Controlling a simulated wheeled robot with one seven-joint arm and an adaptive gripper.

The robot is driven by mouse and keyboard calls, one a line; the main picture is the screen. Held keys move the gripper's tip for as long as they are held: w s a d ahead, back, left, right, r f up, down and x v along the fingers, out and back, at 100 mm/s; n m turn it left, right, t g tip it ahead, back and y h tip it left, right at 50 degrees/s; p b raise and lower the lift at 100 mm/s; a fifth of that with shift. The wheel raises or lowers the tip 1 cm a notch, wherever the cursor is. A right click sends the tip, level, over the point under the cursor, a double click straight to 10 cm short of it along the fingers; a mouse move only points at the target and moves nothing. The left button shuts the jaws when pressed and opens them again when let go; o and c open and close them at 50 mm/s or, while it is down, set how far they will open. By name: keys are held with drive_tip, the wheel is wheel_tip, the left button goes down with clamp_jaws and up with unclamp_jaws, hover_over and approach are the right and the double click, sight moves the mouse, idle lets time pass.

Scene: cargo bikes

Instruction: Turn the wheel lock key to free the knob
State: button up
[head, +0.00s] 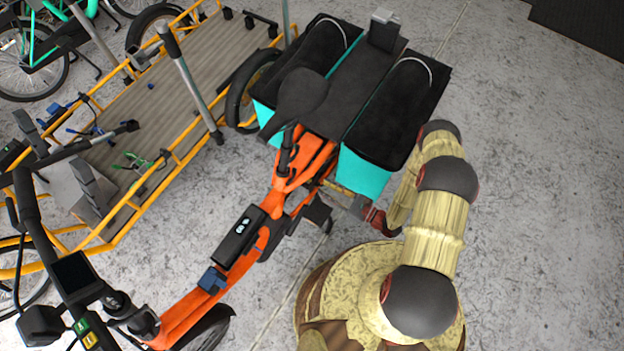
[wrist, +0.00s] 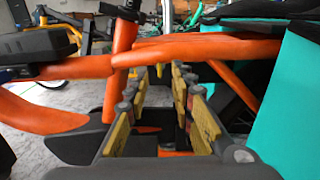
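The orange cargo bike (head: 295,180) stands in the middle of the head view, with its black saddle (head: 302,95) and teal-sided black bags (head: 395,110) at the rear. My arm bends down beside the right bag, and my gripper is mostly hidden there by the bag and frame. In the wrist view my gripper (wrist: 162,78) has its two yellow-padded fingers apart, pointing at the bike under an orange frame tube (wrist: 210,47). A dark part with orange shows between the fingers; I cannot tell what it is. I cannot make out the wheel lock key or knob.
A teal bag side (wrist: 290,90) is close on the right in the wrist view. A yellow-framed cargo bike with a flat deck (head: 130,150) stands to the left. Open concrete floor (head: 540,200) lies to the right.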

sight(306, 178)
drive_tip(key=b+x, duration=0.1)
drive_tip(key=x, duration=0.6)
drive_tip(key=c, duration=0.3)
clamp_jaws()
idle(0.4)
